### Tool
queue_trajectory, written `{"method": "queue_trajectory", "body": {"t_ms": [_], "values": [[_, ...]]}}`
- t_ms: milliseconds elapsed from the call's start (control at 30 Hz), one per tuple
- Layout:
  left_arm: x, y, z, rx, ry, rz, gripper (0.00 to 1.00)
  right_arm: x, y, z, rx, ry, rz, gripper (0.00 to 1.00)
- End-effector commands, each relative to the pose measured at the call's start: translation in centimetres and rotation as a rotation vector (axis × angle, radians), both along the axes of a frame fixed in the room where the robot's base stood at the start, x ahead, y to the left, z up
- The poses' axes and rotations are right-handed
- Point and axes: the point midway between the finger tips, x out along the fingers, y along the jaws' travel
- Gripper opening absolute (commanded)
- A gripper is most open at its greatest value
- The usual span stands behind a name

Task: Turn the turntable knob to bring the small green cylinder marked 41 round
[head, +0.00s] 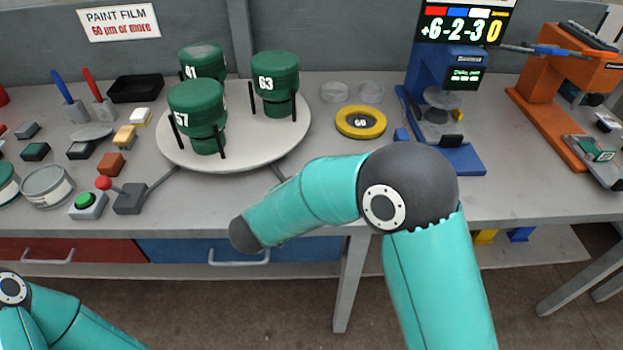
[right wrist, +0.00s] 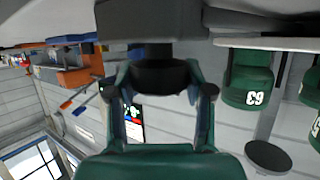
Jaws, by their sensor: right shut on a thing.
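The white turntable (head: 235,158) bears three green cylinders on dark posts. The cylinder marked 41 (head: 203,58) is at the back left, its label partly covered by the cylinder marked 57 (head: 197,103) in front. The cylinder marked 63 (head: 275,76) is at the right; it also shows upside down in the right wrist view (right wrist: 249,78). My right gripper (right wrist: 160,92) is shut on the dark turntable knob (right wrist: 160,74). In the head view my right forearm hides both gripper and knob. My left gripper is out of view; only part of its arm shows at lower left.
A yellow ring marked 60 (head: 361,122) and clear dishes (head: 334,92) lie right of the turntable. A blue device (head: 462,157) and an orange stand (head: 548,125) stand further right. A red-ball lever (head: 104,183), green button (head: 85,200) and small blocks crowd the left.

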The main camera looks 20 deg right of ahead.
Motion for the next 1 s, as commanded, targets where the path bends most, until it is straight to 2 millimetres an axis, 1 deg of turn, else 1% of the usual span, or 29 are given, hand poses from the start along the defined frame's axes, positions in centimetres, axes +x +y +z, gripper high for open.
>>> {"method": "queue_trajectory", "body": {"t_ms": [33, 100, 400, 1000], "values": [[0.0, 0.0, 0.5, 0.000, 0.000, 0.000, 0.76, 0.0, 0.1, 0.0, -0.001, 0.006, -0.012, 0.17], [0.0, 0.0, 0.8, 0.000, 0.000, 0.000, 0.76, 0.0, 0.1, 0.0, 0.000, 0.005, -0.032, 0.17], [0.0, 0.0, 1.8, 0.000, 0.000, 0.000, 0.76, 0.0, 0.1, 0.0, 0.001, 0.004, -0.110, 0.17], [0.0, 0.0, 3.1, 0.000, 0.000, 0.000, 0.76, 0.0, 0.2, 0.0, 0.000, 0.003, -0.205, 0.17]]}}
